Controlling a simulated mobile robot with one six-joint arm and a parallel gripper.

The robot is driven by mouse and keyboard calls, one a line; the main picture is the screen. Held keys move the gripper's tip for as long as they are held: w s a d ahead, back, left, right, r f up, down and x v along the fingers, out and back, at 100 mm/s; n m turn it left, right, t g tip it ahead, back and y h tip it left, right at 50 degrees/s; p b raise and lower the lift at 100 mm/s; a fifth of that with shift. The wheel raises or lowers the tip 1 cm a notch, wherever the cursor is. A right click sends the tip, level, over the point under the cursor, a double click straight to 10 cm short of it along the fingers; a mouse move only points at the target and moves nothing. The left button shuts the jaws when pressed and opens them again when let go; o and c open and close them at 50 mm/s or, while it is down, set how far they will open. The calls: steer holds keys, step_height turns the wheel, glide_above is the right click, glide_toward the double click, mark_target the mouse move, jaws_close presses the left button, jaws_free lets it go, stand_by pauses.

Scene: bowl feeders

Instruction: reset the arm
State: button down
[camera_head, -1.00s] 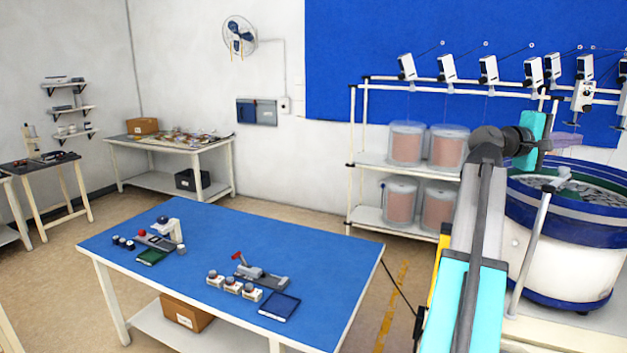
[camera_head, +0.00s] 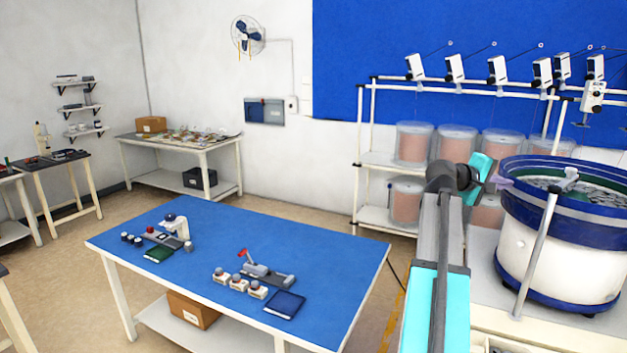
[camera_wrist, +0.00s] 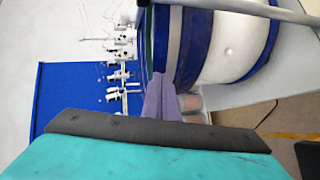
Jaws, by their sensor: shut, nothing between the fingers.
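My arm rises from the bottom right of the head view, with a cyan and grey link and a dark joint. My gripper (camera_head: 501,182) shows as a small purplish shape beside the large bowl feeder (camera_head: 565,232). In the wrist view its purplish fingers (camera_wrist: 160,98) are together with nothing between them.
A blue-topped table (camera_head: 300,235) with small fixtures stands to the left of my arm. A white rack (camera_head: 362,150) with several wire spools stands behind. A metal post (camera_head: 536,255) stands in front of the feeder.

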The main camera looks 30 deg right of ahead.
steer(key=w+a+f+n+t+y, duration=0.1)
steer(key=w+a+f+t+y, duration=0.2)
steer(key=w+a+f, duration=0.95)
steer(key=w+a+f+n+t+y, duration=0.1)
steer(key=w+a+f+t+y, duration=0.15)
steer(key=w+a+f, duration=1.05)
steer(key=a+f+n+y, duration=0.1)
steer(key=a+f+y, duration=0.5)
steer(key=a+f, duration=1.95)
steer(key=s+a+f+g+y, duration=0.1)
steer(key=s+a+f, duration=0.2)
steer(key=a, duration=0.4)
steer(key=s+a+f+g+y, duration=0.1)
steer(key=s+a+f, duration=0.1)
steer(key=a+f, duration=0.35)
steer(key=s+a+f+y, duration=0.2)
steer(key=s+a, duration=0.1)
steer(key=a, duration=0.6)
steer(key=s+f+g+b, duration=0.6)
steer(key=s+f+b, duration=0.4)
steer(key=s+f, duration=1.5)
step_height(320, 180, down, 3)
steer(key=shift+s+r+n, duration=0.15)
steer(key=shift+s+n, duration=0.15)
steer(key=shift+a+h, duration=0.1)
steer(key=shift+h, duration=0.15)
